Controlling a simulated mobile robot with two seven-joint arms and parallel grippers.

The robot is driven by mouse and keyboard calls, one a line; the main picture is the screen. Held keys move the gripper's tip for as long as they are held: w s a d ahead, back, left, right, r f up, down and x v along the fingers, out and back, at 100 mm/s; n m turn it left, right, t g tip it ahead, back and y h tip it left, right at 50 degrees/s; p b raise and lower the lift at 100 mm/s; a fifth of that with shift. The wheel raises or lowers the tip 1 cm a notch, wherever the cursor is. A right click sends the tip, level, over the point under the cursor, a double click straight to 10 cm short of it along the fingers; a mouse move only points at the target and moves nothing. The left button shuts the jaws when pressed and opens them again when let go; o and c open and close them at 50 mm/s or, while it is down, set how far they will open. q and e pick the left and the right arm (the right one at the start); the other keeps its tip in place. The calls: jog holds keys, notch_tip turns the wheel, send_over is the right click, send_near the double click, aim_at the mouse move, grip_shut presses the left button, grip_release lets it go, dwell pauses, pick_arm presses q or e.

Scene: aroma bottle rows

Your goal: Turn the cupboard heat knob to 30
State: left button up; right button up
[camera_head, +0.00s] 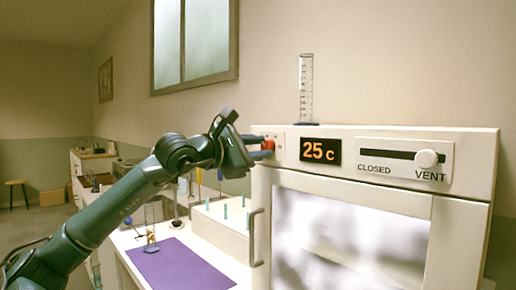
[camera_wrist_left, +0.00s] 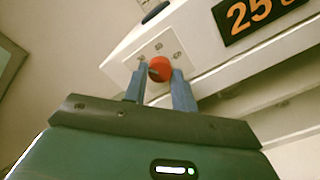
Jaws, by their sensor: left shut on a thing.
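The cupboard (camera_head: 468,150) is white, with a display (camera_head: 320,150) that reads 25 c in orange. The heat knob (camera_head: 268,145) is red and sits on a small pale plate left of the display. In the left wrist view the knob (camera_wrist_left: 159,68) lies between the two blue-grey fingers of my left gripper (camera_wrist_left: 160,78), which is shut on it. The gripper also shows in the head view (camera_head: 256,147), partly covering the knob and its plate. The knob's marker cannot be read clearly. My right gripper is not in view.
A vent slider (camera_head: 427,158) sits at the panel's right, by VENT. A measuring cylinder (camera_head: 306,90) stands on the cupboard top. The door handle (camera_head: 256,237) is below the knob. A purple mat (camera_head: 180,264) and a white rack (camera_head: 222,222) lie on the counter.

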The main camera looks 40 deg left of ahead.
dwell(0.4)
pick_arm(q)
jog(key=o, duration=1)
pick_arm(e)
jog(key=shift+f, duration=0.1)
pick_arm(q)
jog(key=s+a+b, duration=0.1)
jog(key=s+b, duration=1.1)
jog(key=s, duration=0.1)
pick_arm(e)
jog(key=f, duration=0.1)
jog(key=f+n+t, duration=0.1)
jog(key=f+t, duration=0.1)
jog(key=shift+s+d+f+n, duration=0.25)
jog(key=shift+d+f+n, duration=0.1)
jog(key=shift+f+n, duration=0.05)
pick_arm(q)
jog(key=shift+a, duration=0.1)
